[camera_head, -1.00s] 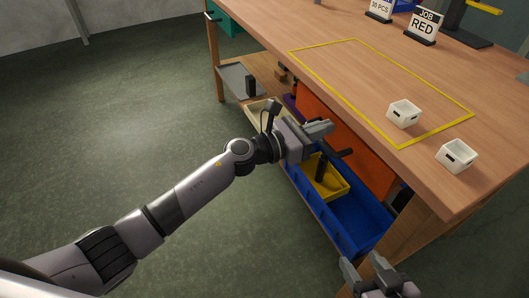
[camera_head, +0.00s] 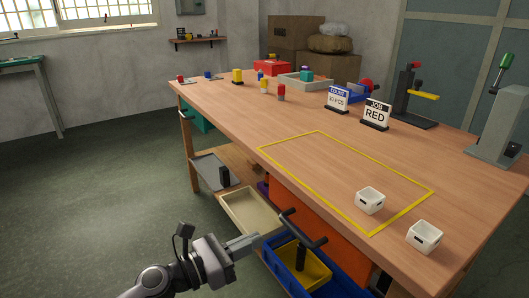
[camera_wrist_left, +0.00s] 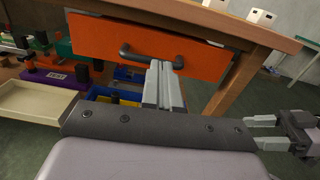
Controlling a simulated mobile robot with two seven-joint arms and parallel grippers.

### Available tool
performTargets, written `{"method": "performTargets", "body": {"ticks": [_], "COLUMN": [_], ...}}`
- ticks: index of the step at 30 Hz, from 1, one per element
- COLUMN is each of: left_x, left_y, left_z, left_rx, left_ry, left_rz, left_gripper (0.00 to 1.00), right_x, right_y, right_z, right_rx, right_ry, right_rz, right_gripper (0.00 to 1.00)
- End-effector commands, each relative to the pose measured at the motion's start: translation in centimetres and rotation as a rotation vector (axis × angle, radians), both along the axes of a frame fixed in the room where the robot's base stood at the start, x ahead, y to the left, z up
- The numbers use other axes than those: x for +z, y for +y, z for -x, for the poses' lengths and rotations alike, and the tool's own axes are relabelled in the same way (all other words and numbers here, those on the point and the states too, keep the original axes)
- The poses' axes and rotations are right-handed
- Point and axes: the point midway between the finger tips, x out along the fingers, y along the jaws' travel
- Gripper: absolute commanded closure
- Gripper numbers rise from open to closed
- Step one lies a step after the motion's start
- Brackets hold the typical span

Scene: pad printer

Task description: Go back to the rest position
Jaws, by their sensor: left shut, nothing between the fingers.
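My left gripper (camera_head: 250,243) is shut and empty, at the lower middle of the head view. It is in front of the bench, left of the dark handle (camera_head: 304,228) of the orange drawer (camera_head: 318,220). In the left wrist view its closed fingers (camera_wrist_left: 163,72) point at the orange drawer front (camera_wrist_left: 140,42) and overlap the handle (camera_wrist_left: 140,55); I cannot tell whether they touch it. My right gripper (camera_wrist_left: 266,132) shows at the right edge of the wrist view, with its two fingers apart and nothing between them. It is not in the head view.
The wooden bench (camera_head: 240,118) carries two white boxes (camera_head: 370,200), a yellow outline, sign cards (camera_head: 376,113) and a pad printer (camera_head: 408,95). Below are a cream tray (camera_head: 250,212) and a blue bin (camera_head: 330,280). Open green floor (camera_head: 90,200) lies to the left.

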Motion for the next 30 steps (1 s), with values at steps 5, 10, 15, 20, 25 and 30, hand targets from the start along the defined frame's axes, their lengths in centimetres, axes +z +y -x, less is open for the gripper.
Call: {"method": "performTargets", "body": {"ticks": [5, 10, 15, 20, 25, 30], "left_x": [-0.1, -1.3, -4.5, -8.2, -11.1, -10.2], "left_y": [0.5, 3.2, 6.7, 9.2, 10.6, 11.2], "left_z": [1.9, 4.2, 7.4, 11.6, 16.5, 19.1], "left_rx": [0.092, 0.247, 0.411, 0.567, 0.723, -0.735], "left_ry": [0.292, 0.752, 1.198, 1.549, 1.817, -1.727], "left_rz": [0.34, 0.874, 1.414, 1.893, 2.333, -2.311], "left_gripper": [1.0, 1.0, 1.0, 1.0, 1.0, 1.0], "right_x": [0.1, 0.1, 0.1, 0.1, 0.1, 2.1], "right_y": [0.0, -0.1, -0.1, -0.1, -0.1, -0.4], "right_z": [-0.1, -0.1, -0.1, -0.1, -0.1, 0.0], "right_rx": [0.0, 0.001, 0.001, 0.001, 0.001, -0.005], "right_ry": [-0.002, -0.003, -0.003, -0.003, -0.003, 0.003], "right_rz": [0.002, 0.002, 0.003, 0.003, 0.003, 0.007], "right_gripper": [0.43, 0.43, 0.43, 0.43, 0.43, 0.43]}}
